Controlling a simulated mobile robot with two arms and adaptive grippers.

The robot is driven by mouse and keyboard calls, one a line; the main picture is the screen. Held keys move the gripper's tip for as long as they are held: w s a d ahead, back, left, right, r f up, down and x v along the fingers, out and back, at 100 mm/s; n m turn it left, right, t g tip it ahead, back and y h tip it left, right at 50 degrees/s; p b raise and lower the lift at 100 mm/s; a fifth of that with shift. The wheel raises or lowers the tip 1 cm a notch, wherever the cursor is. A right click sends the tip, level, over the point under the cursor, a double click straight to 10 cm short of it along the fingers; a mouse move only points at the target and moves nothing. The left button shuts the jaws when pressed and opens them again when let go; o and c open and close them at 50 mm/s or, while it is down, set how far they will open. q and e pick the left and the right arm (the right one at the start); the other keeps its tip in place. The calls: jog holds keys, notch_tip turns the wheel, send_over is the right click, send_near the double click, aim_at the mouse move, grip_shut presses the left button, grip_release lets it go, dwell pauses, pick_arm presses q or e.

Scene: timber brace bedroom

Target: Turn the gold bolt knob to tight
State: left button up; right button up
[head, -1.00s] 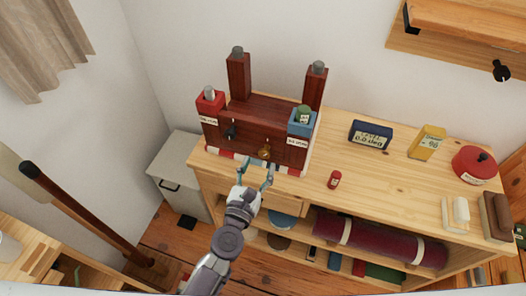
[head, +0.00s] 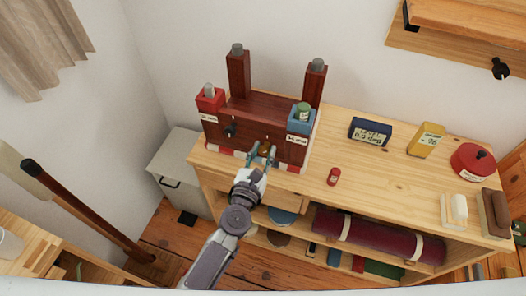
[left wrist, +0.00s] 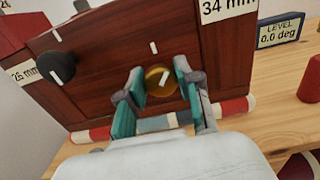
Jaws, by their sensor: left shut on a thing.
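The gold bolt knob (left wrist: 160,80) is on the front of a dark red-brown wooden brace (head: 262,112). Its white pointer line leans up to the right, and a white tick (left wrist: 154,47) is on the wood above it. My left gripper (head: 262,153) has its teal fingers on both sides of the knob and is shut on it. In the head view the knob is partly hidden by the fingers. A black knob (left wrist: 55,68) with a white line is to the left on the same face. My right gripper is not in view.
The brace stands on a wooden shelf unit (head: 345,200). A red box (head: 209,100) and a blue box (head: 302,123) sit at its ends. A level display (head: 371,132) reads 0.0 deg. A small red can (head: 333,176) stands to the right, with clear tabletop around it.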

pick_arm(q)
jog(key=shift+m, duration=0.3)
grip_shut()
jog(key=m, duration=0.3)
jog(key=shift+d, duration=0.1)
jog(key=m+p, duration=0.1)
jog(key=m, duration=0.7)
jog(key=shift+f+m+p, duration=0.1)
jog(key=shift+m+p, duration=0.2)
jog(key=shift+p, duration=0.1)
jog(key=m, duration=0.3)
jog(key=shift+s+d+m+p, duration=0.1)
jog(key=shift+m+p, duration=0.2)
jog(key=shift+p, duration=0.1)
jog(key=m+p, duration=0.1)
jog(key=m, duration=0.5)
jog(key=shift+f, duration=0.15)
jog(key=m+p, duration=0.1)
jog(key=m, duration=0.2)
jog(key=shift+m, duration=0.4)
jog(key=shift+f+m+p, duration=0.15)
jog(key=shift+m+p, duration=0.25)
jog(key=shift+m, duration=1.1)
